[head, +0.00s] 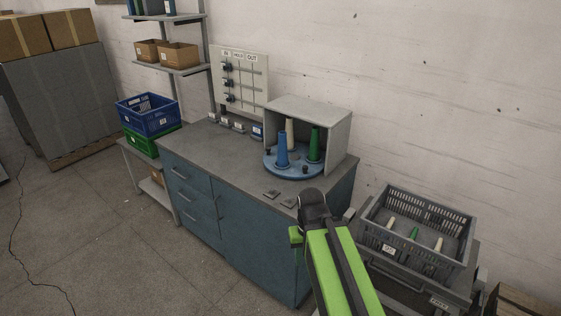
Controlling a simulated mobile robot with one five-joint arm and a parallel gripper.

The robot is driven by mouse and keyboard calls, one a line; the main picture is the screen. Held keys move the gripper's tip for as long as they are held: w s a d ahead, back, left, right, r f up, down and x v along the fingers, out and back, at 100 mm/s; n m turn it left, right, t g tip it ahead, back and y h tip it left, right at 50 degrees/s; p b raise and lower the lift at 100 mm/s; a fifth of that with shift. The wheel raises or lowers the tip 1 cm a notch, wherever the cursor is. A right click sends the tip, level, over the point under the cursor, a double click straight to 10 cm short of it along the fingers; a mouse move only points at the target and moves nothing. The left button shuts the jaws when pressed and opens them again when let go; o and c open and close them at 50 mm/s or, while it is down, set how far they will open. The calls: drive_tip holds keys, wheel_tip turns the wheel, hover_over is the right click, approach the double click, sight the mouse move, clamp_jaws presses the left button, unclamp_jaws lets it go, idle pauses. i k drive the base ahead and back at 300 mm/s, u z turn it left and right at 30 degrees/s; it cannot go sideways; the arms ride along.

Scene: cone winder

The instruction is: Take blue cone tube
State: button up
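The blue cone tube (282,151) stands upright on a round blue turntable (288,175), on its front left. A cream cone tube (290,128) stands behind it and a green cone tube (315,145) to its right. An open-fronted grey housing (328,118) stands around the back of the turntable. My green and black arm reaches up from the bottom, and its dark end (313,206) shows in front of the bench, below and right of the blue tube and apart from it. I cannot make out the gripper's fingers.
The turntable stands on a grey bench top (215,150) over blue drawers. Small flat pads (272,194) lie at its front edge. A grey crate (381,258) with several cone tubes stands at right. Blue (146,115) and green crates stand at left. The floor in front is clear.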

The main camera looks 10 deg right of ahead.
sight(282, 158)
drive_tip(key=u, duration=0.4)
drive_tip(key=i, duration=1.15)
drive_tip(key=u, duration=0.7)
drive_tip(key=i, duration=1.25)
drive_tip(key=z, duration=0.2)
